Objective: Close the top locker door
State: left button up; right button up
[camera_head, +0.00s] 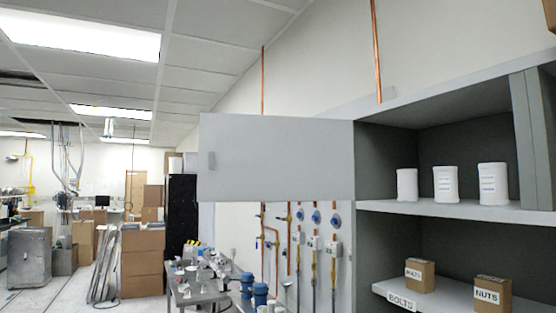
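The top locker door (275,160) is a flat grey panel. It stands wide open, swung out to the left of the locker, with its hinge edge at the locker's left side. Neither of my grippers shows in the head view.
Small brown boxes (419,274) and a box labelled NUTS (492,294) sit on the lower shelf beside a BOLTS label (402,302). Another grey panel (532,140) stands at the far right. A cluttered table (195,297), pipes and stacked cartons (142,262) are beyond the door.

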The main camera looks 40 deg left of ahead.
aim_at(258, 158)
jog(key=i+j+z, duration=0.15)
jog(key=j+z, duration=0.25)
jog(key=j, duration=0.5)
jog(key=j+z, duration=0.45)
jog(key=j, duration=0.45)
jog(key=k+j+z, duration=0.15)
jog(key=j+z, duration=0.25)
jog(key=j, duration=0.5)
jog(key=j+z, duration=0.15)
jog(key=j, duration=0.35)
jog(key=k+j+z, duration=0.15)
jog(key=j, duration=0.35)
jog(key=j+z, duration=0.15)
jog(key=j, duration=0.3)
jog(key=k+j+z, duration=0.15)
jog(key=j, duration=0.35)
